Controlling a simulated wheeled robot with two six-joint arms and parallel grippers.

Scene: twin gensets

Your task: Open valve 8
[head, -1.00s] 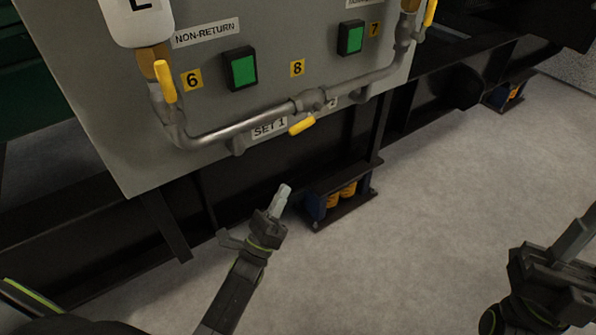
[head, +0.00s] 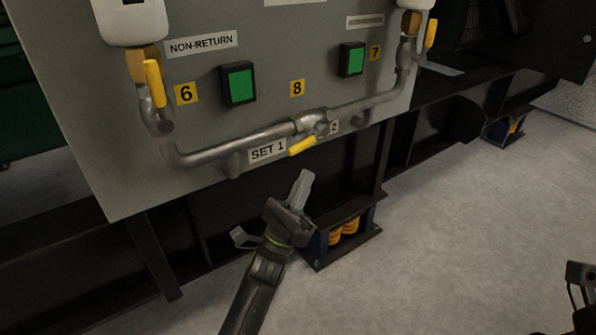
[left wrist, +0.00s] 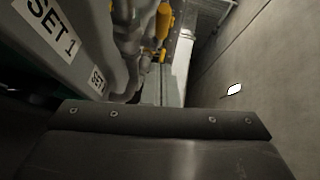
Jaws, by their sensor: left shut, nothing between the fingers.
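Valve 8 is on the horizontal pipe below the yellow "8" label (head: 297,88) on the grey panel. Its yellow handle (head: 302,146) sticks out to the left and slightly down from the valve body (head: 318,122), close to the line of the pipe. My left gripper (head: 305,180) is shut and empty, a little below the handle and apart from it in the picture. In the left wrist view a yellow handle (left wrist: 163,22) shows beyond the pipework, but I cannot tell which valve it belongs to. My right gripper (head: 578,285) is partly in view at the right edge; its fingers are not clear.
Yellow handles of valve 6 (head: 154,83) and valve 7 (head: 431,33) hang on the vertical pipes. Two green buttons (head: 239,84) sit on the panel. The dark steel frame (head: 320,205) runs below the panel.

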